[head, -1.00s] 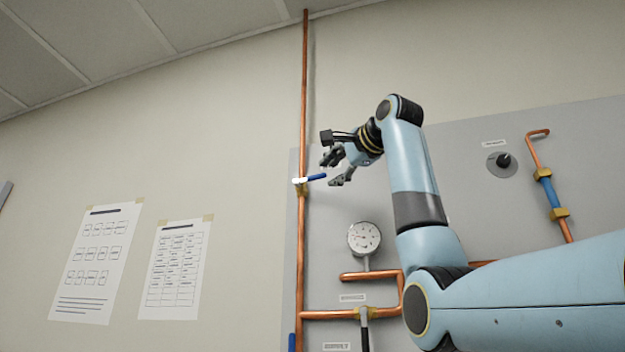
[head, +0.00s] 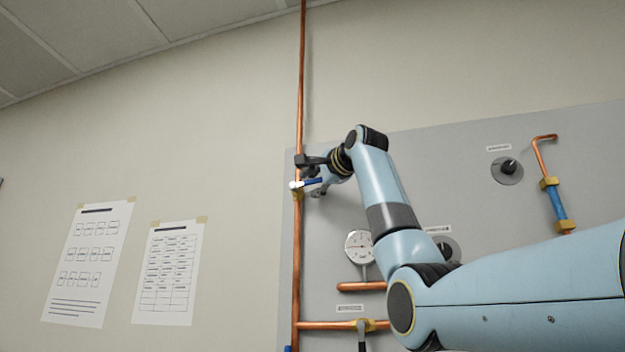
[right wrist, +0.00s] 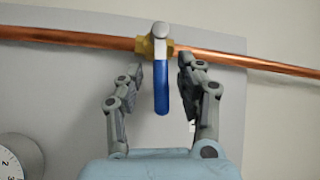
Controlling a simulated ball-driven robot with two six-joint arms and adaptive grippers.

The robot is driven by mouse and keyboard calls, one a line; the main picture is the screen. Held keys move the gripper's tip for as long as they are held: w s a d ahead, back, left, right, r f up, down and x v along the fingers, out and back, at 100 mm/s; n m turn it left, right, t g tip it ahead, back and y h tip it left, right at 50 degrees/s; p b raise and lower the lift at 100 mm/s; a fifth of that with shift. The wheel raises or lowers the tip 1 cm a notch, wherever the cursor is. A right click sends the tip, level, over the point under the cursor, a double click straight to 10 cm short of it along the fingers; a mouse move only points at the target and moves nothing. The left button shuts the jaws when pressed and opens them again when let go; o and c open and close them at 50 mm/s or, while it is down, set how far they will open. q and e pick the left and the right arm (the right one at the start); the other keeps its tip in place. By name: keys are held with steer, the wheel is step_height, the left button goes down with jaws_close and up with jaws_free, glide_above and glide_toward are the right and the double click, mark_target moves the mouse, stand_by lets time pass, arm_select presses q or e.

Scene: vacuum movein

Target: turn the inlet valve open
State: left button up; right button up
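The inlet valve sits on the vertical copper pipe at the left edge of the grey panel, with a brass body (head: 297,194) and a blue lever handle (head: 311,182) sticking out to the right, across the pipe. In the right wrist view the blue handle (right wrist: 161,88) lies between the two fingers, with a gap on each side. My right gripper (head: 313,183) is at the handle; it also shows open in the right wrist view (right wrist: 161,92), its fingers on either side of the handle and not closed on it. My left gripper is not in view.
A black knob (head: 507,168) and a blue-sleeved pipe (head: 556,204) are at right. Two paper sheets (head: 88,262) hang on the wall at left.

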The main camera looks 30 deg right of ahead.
steer(key=shift+s, duration=0.1)
jaws_close()
